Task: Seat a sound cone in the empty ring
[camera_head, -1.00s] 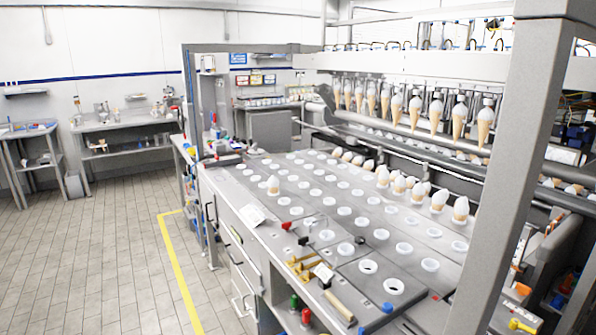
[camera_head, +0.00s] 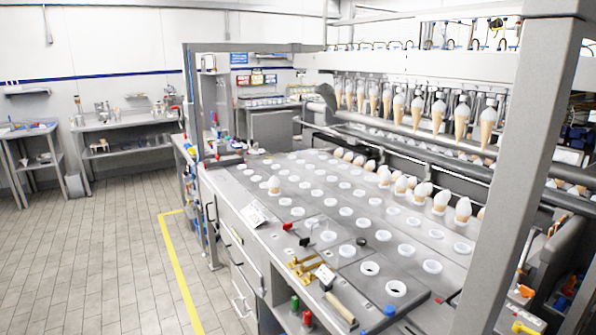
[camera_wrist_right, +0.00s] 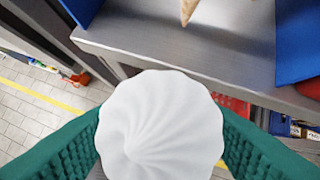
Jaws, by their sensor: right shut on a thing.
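My right gripper (camera_wrist_right: 160,135) shows in the right wrist view with its two green ribbed fingers shut on a cone, whose white swirled top (camera_wrist_right: 160,122) faces the camera. The wafer below the top is hidden. In the head view, many white rings sit in the grey deck. Cones stand at the deck's right side, such as one upright cone (camera_head: 463,209). Neither gripper shows in the head view.
A row of cones (camera_head: 438,115) hangs above the deck's back. A grey post (camera_head: 515,170) blocks part of the right side. Tools and a brass part (camera_head: 305,268) lie at the front edge. In the wrist view, a metal ledge (camera_wrist_right: 185,50) and a cone tip (camera_wrist_right: 188,10) are ahead.

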